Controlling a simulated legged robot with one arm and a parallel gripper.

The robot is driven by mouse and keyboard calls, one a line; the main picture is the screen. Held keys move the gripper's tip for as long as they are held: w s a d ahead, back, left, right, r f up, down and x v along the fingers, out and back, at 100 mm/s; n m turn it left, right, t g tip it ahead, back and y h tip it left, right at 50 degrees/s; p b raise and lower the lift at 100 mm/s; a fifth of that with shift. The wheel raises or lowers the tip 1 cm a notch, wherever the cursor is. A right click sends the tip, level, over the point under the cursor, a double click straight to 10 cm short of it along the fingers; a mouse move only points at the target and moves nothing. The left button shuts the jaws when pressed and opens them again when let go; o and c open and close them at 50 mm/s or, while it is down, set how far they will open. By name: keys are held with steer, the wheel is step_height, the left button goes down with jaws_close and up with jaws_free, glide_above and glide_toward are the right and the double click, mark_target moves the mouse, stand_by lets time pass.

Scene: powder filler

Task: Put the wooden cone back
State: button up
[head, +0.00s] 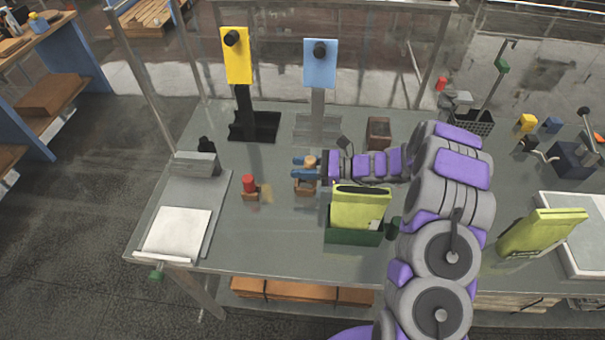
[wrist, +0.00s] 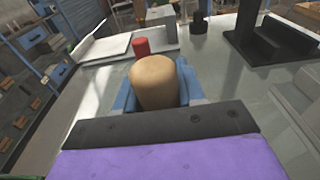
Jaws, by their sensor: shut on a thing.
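The wooden cone (head: 310,162) is a tan, rounded piece. My gripper (head: 304,168) has its blue fingers shut on it, near the middle of the table. In the wrist view the cone (wrist: 157,82) stands between the blue fingers, its broad top toward the camera. A small brown wooden holder (head: 305,188) shows just below the fingers in the head view. Whether the cone's lower end touches or sits in this holder is hidden by the fingers. A red piece (head: 249,182) stands in a similar small wooden base to the left; it also shows in the wrist view (wrist: 141,46).
A dark green box (head: 355,238) with a yellow-green bag stands close in front of my gripper. A yellow-panel stand (head: 237,55) and a blue-panel stand (head: 320,63) are behind. A scale-like plate (head: 178,232) is at left. A brown block (head: 379,130) lies behind my arm.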

mark_target(297, 180)
steer(key=shift+s+a+f, duration=0.15)
steer(key=shift+a+f, duration=0.05)
steer(key=shift+f, duration=0.4)
steer(key=shift+s+a+f, duration=0.1)
steer(key=shift+a+f, duration=0.1)
steer(key=shift+f, duration=0.4)
jaws_close()
steer(key=shift+s+a+f, duration=0.25)
steer(key=o, duration=0.7)
jaws_free()
steer(key=shift+f, duration=0.2)
steer(key=shift+c, duration=0.2)
steer(key=shift+o, duration=0.9)
steer(key=shift+w+a+f, duration=0.15)
steer(key=shift+w+f, duration=0.05)
steer(key=shift+w, duration=0.2)
steer(key=shift+o, duration=0.6)
steer(key=shift+w, duration=0.2)
steer(key=shift+o, duration=0.4)
steer(key=shift+s+r, duration=0.2)
steer(key=shift+r, duration=0.2)
steer(key=shift+w+d, duration=0.15)
steer(key=shift+d, duration=0.15)
steer(key=d, duration=0.4)
steer(key=d+r+p, duration=0.1)
steer(key=d, duration=0.3)
steer(key=d+p, duration=0.1)
steer(key=d, duration=0.3)
steer(key=shift+s+r, duration=0.25)
steer(key=shift+a, duration=0.1)
